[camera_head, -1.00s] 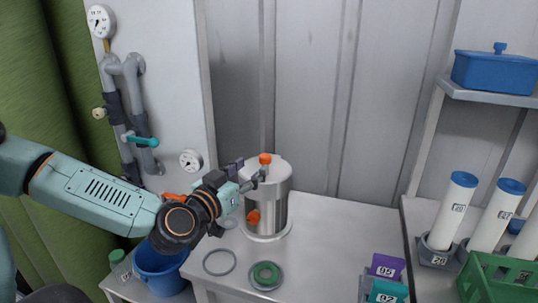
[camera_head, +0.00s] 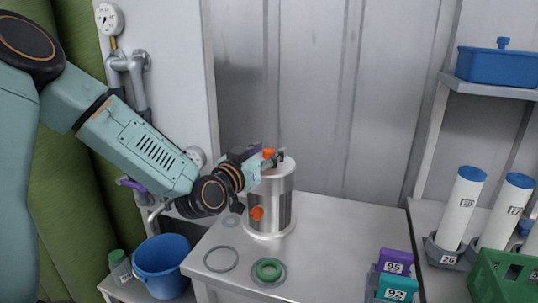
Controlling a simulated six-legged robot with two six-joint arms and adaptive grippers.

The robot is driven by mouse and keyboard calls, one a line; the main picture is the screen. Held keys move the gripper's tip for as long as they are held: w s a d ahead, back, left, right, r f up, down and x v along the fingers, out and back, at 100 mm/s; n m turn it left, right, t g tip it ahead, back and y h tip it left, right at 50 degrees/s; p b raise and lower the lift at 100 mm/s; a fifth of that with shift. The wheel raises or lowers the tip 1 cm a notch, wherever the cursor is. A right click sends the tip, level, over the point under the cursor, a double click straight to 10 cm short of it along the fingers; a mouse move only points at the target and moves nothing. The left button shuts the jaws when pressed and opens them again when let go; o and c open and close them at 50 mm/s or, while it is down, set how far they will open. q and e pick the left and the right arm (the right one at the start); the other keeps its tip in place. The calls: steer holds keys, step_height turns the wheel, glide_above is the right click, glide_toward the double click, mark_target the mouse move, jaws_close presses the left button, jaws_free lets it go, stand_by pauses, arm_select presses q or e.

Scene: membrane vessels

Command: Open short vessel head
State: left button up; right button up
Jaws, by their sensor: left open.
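The short vessel (camera_head: 284,205) is a silver metal cylinder standing upright on the grey table, with an orange knob (camera_head: 257,213) low on its side. Its lid (camera_head: 288,167) sits on top, and an orange part (camera_head: 268,153) shows at the lid's left edge. My left gripper (camera_head: 273,162) is open at the upper left of the vessel, by the orange part. The fingers partly hide the lid's left side, and I cannot tell whether they touch it. My right gripper is not in view.
A grey ring (camera_head: 221,259) and a green ring (camera_head: 269,269) on a grey disc lie at the table's front. Purple and teal numbered boxes (camera_head: 395,262) stand at the front right. White tubes (camera_head: 461,208) stand further right. A blue bucket (camera_head: 162,266) is at lower left.

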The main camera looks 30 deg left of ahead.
arm_select(q)
steer(key=shift+w+a+f, duration=0.15)
steer(key=shift+w, duration=0.25)
steer(key=shift+w+a+f, duration=0.1)
steer(key=shift+w+f, duration=0.05)
steer(key=shift+w, duration=0.25)
steer(key=shift+s+d+r, duration=0.2)
steer(key=shift+s+r, duration=0.05)
steer(key=shift+r, duration=0.05)
steer(key=shift+w+a+f, duration=0.15)
steer(key=shift+w+f, duration=0.05)
steer(key=shift+w, duration=0.05)
steer(key=c, duration=0.4)
jaws_close()
steer(key=shift+r, duration=0.1)
